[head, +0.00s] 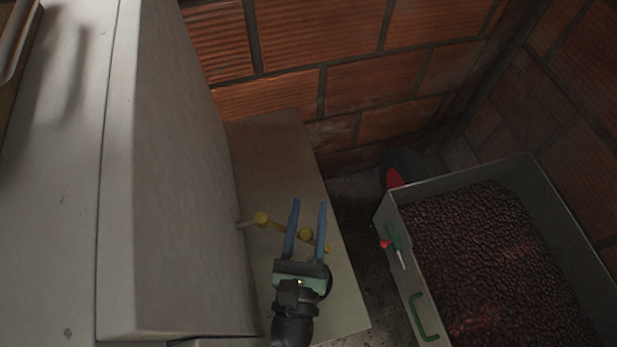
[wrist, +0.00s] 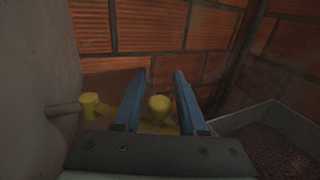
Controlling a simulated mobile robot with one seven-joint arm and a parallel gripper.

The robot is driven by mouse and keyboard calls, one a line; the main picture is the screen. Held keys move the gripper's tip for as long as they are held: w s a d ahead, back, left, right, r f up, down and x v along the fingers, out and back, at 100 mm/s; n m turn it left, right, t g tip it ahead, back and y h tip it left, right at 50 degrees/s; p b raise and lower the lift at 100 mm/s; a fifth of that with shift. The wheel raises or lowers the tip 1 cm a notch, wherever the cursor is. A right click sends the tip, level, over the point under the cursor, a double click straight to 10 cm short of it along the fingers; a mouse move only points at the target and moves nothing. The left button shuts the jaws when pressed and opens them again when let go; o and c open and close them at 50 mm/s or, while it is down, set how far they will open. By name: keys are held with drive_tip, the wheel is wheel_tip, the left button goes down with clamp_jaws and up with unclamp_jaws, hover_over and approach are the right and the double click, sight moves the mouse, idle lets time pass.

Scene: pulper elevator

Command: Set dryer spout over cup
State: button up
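A yellow spout assembly (head: 262,219) comes out of the side of a large grey-white housing on a short grey pipe. It has a knob at the pipe and a second round yellow knob (head: 306,234) farther right. In the wrist view the yellow round knob (wrist: 159,104) shows between my fingers, and the other yellow piece (wrist: 91,105) is left of them. My gripper (head: 310,202) is open, its two blue fingers on either side of the second knob as seen from above. I cannot tell whether they touch it. I see no cup.
A pale board or ledge (head: 278,160) lies below the spout. The grey-white housing (head: 165,180) stands close on the left. A metal bin (head: 408,290) of dark red coffee cherries stands right, with a green handle (head: 422,315) and a red-tipped lever (head: 386,244). Brick walls close the back.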

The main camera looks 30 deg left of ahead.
drive_tip(key=shift+o, duration=0.9)
drive_tip(key=shift+s, duration=0.1)
drive_tip(key=v, duration=1.2)
drive_tip(key=shift+s+b, duration=0.35)
drive_tip(key=shift+b, duration=0.1)
drive_tip(key=shift+w+d, duration=0.1)
drive_tip(key=shift+w, duration=0.05)
